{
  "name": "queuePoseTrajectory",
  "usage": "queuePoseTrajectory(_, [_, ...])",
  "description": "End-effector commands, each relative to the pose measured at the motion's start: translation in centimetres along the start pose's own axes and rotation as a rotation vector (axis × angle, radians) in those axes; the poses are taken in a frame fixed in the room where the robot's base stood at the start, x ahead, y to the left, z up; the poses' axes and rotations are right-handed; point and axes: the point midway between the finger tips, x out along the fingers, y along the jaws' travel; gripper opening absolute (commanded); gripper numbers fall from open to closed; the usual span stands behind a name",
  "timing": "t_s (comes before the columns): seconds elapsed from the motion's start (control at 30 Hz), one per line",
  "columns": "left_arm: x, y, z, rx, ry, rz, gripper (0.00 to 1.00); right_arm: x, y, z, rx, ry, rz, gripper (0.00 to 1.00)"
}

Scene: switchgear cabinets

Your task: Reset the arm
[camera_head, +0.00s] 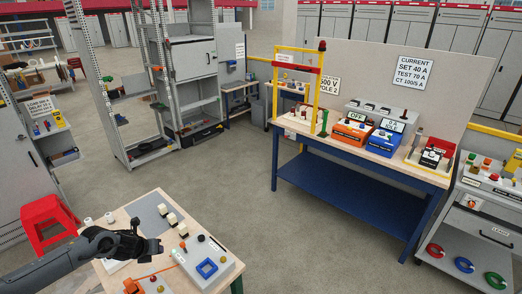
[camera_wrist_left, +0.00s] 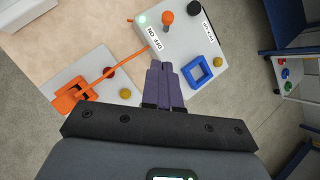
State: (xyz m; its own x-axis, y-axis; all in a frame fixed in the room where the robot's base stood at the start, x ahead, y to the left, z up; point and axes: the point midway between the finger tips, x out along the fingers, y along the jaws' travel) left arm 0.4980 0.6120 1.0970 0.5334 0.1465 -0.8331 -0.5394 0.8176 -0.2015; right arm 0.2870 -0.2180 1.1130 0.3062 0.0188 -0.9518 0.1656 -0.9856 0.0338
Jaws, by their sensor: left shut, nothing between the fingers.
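My left arm comes in from the left in the head view, and its dark gripper (camera_head: 158,246) is over the small wooden bench (camera_head: 140,208). In the left wrist view the purple-grey fingers (camera_wrist_left: 166,68) are together with nothing between them. They point at the near edge of a light grey control box (camera_wrist_left: 185,38). The box bears an orange-topped lever (camera_wrist_left: 166,18), a black knob (camera_wrist_left: 194,8), a blue square frame (camera_wrist_left: 198,74) and an OFF-ON label. I cannot tell whether the fingertips touch the box. My right gripper does not show.
An orange part (camera_wrist_left: 72,98) with an orange cord lies on a pale plate left of the fingers. A red stool (camera_head: 48,222) stands left of the bench. A blue workbench (camera_head: 350,200) with devices stands at centre right. Grey floor lies between the benches.

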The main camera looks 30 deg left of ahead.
Motion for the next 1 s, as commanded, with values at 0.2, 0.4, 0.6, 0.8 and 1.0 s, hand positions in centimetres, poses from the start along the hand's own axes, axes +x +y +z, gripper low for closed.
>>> queuePoseTrajectory(0.2, [2.1,-0.9,-8.2,-0.034,0.128,-0.025,0.0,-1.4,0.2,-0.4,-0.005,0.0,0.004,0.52])
queuePoseTrajectory(0.4, [2.3,-7.8,-20.7,-0.107,0.286,-0.161,0.0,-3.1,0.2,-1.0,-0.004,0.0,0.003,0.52])
queuePoseTrajectory(0.6, [-2.2,-17.8,-31.5,-0.325,0.37,-0.277,0.0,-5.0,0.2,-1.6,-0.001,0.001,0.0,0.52])
queuePoseTrajectory(0.8, [-11.1,-26.4,-35.2,-0.86,0.381,-0.253,0.0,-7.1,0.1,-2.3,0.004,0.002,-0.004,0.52])
queuePoseTrajectory(1.0, [-19.9,-27.6,-31.8,-1.591,0.322,-0.05,0.0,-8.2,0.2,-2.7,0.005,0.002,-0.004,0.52])
